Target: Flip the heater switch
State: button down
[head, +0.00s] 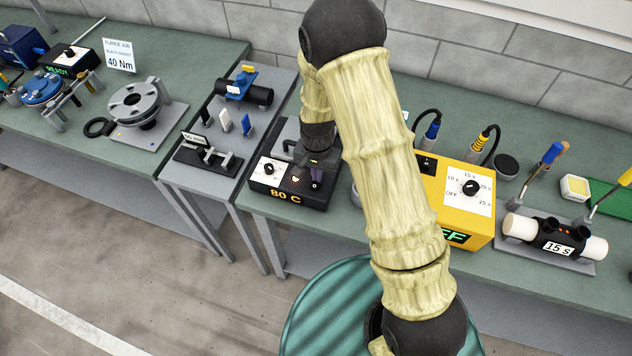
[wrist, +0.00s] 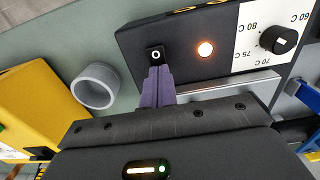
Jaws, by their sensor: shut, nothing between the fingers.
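An orange lamp (wrist: 206,48) glows between dial and switch. The small black heater switch (wrist: 155,53) carries a white ring mark and sits at that face's left end in the wrist view. My gripper (wrist: 158,72) is shut and empty, its purple fingertips right at the switch; contact cannot be told. In the head view my gripper (head: 316,184) is partly hidden by my arm.
A grey ring (wrist: 94,86) stands beside the heater. A yellow timer box (head: 478,226) is to the right, with a 15 s tube fixture (head: 556,248) beyond. A grey cart (head: 205,172) with a small fixture is left of the heater.

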jog(key=shift+r+p, duration=2.45)
jog(key=shift+r, duration=1)
jog(key=s+d+r+n+t+b, duration=0.2)
jog(key=s+d+r+n+b, duration=0.2)
jog(key=s+d+r+b, duration=0.3)
jog(key=s+d+r, duration=0.3)
jog(key=s+d, duration=0.2)
jog(key=d, duration=0.1)
jog(key=shift+s+d+t+b, duration=0.2)
jog(key=shift+d+t+b, duration=0.1)
jog(key=shift+b, duration=0.1)
jog(key=shift+w, duration=0.1)
